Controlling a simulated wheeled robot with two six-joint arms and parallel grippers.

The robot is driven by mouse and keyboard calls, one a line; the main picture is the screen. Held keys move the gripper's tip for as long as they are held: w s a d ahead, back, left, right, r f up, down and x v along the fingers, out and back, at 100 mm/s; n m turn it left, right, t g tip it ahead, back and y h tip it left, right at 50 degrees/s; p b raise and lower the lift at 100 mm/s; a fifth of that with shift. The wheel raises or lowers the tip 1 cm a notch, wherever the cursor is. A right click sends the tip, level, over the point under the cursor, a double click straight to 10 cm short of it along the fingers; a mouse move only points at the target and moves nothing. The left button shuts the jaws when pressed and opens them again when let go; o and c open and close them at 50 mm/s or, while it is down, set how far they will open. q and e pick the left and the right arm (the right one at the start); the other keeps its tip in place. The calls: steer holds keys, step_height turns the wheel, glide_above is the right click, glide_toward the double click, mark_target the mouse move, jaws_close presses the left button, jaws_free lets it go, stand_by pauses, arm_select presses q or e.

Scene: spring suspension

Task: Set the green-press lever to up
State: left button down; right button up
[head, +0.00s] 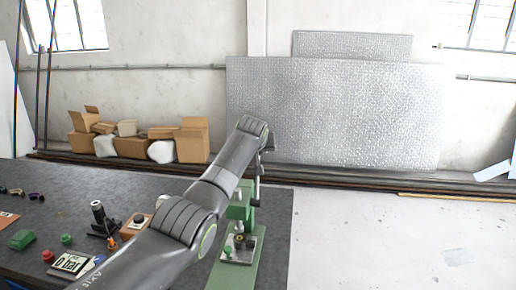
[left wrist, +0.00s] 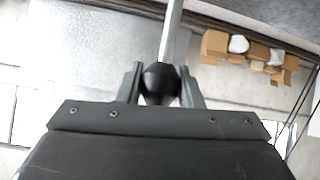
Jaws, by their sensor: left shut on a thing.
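The green press (head: 240,212) stands at the right end of the dark table, partly hidden behind my left arm. My left gripper (head: 267,148) is above it, at the end of the arm. In the left wrist view, the gripper (left wrist: 161,82) is shut on the round black knob (left wrist: 160,80) of the lever, with one finger on each side. The lever's pale metal rod (left wrist: 171,35) runs from the knob to the top of that picture. In the head view the knob is hidden and the lever's exact angle is hard to tell. My right gripper is in neither view.
Cardboard boxes (head: 194,140) lie by the wall. The floor right of the table is clear.

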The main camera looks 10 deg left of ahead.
arm_select(q)
steer(key=shift+f, duration=0.15)
steer(key=c, duration=1)
jaws_free()
steer(key=shift+c, duration=0.2)
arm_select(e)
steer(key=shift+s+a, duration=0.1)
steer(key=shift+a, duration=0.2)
arm_select(q)
steer(key=shift+s, duration=0.1)
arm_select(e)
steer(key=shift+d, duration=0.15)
arm_select(q)
steer(key=shift+s+r+b, duration=0.45)
steer(key=shift+s, duration=0.05)
steer(key=b+v, duration=0.7)
steer(key=v, duration=0.9)
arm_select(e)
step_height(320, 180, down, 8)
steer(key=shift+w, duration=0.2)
